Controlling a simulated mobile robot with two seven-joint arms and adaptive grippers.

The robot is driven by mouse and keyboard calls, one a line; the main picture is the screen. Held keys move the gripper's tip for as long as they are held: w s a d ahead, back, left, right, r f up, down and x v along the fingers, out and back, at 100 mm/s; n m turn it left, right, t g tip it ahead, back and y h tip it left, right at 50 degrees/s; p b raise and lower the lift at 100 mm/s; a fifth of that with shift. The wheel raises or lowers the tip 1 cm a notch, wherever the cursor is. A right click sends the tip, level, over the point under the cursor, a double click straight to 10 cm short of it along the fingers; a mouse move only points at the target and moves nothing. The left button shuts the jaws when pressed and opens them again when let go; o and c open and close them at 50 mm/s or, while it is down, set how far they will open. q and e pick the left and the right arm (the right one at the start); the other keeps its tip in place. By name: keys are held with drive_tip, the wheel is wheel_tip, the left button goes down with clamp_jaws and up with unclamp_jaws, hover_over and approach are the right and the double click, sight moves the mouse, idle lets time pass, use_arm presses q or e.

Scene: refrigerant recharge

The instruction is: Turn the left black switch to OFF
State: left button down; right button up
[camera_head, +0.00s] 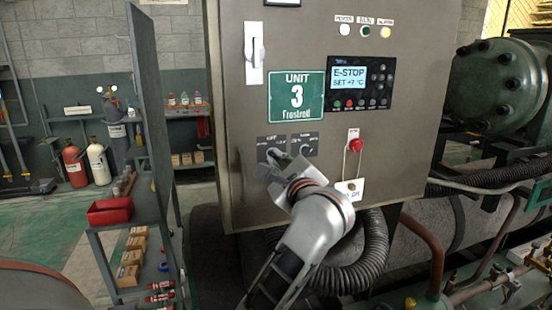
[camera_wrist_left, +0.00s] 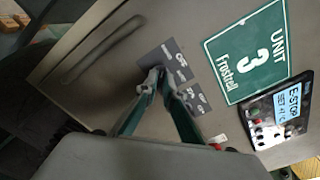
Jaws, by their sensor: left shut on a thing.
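The left black switch sits on a dark label plate (camera_head: 264,143) low on the front of the grey Unit 3 cabinet (camera_head: 240,190). My left gripper (camera_head: 277,161) is at this switch, its fingers closed on the knob, which they mostly hide. In the left wrist view, the two fingertips of my left gripper (camera_wrist_left: 164,77) meet at the plate marked OFF (camera_wrist_left: 177,60). I cannot read the knob's angle. A second switch plate (camera_head: 308,139) is just to the right, clear of the fingers. My right gripper is not in view.
A red button (camera_head: 355,145) is right of the switches. Above are the green Unit 3 sign (camera_head: 296,97) and a display panel (camera_head: 361,82) reading E-STOP. A long handle (camera_head: 255,53) is at upper left. A shelf cart with a red tray (camera_head: 109,211) stands left.

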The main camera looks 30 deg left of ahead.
use_arm(q)
drive_tip(key=shift+a+r+m+p, duration=0.1)
drive_tip(key=shift+m+p, duration=0.9)
drive_tip(key=shift+p, duration=0.05)
drive_tip(key=shift+s+m+p, duration=0.1)
drive_tip(key=shift+m+p, duration=0.9)
